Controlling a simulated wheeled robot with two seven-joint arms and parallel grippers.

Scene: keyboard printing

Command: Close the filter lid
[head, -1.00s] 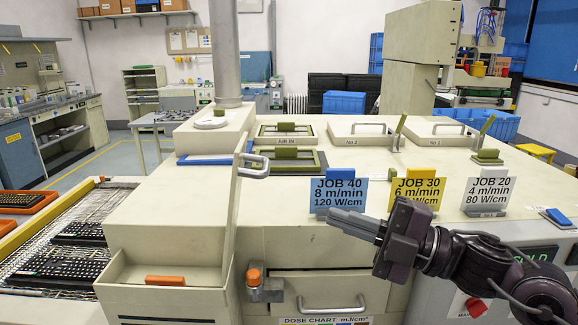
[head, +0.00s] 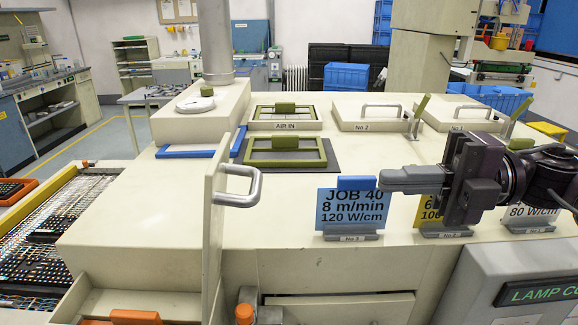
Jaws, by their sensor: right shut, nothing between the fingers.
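A cream lid panel (head: 213,235) with a grey bar handle (head: 240,190) stands upright, raised on the left part of the cream machine. A green-framed filter (head: 285,112) with a green grip sits at the place marked AIR IN. A second green frame (head: 285,151) lies on a dark grey sheet in front of it. My right gripper (head: 384,181) is shut and empty, its fingers pointing left. In the picture its tips are just right of the JOB 40 card's blue tab (head: 357,183), well right of the upright panel. My left gripper is out of view.
The blue JOB 40 card (head: 345,208) stands in a grey holder; my right gripper and arm partly cover the yellow and white cards. Two flat covers with handles (head: 381,112) lie behind. A blue bar (head: 186,153) lies beside the panel. The machine top between panel and cards is clear.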

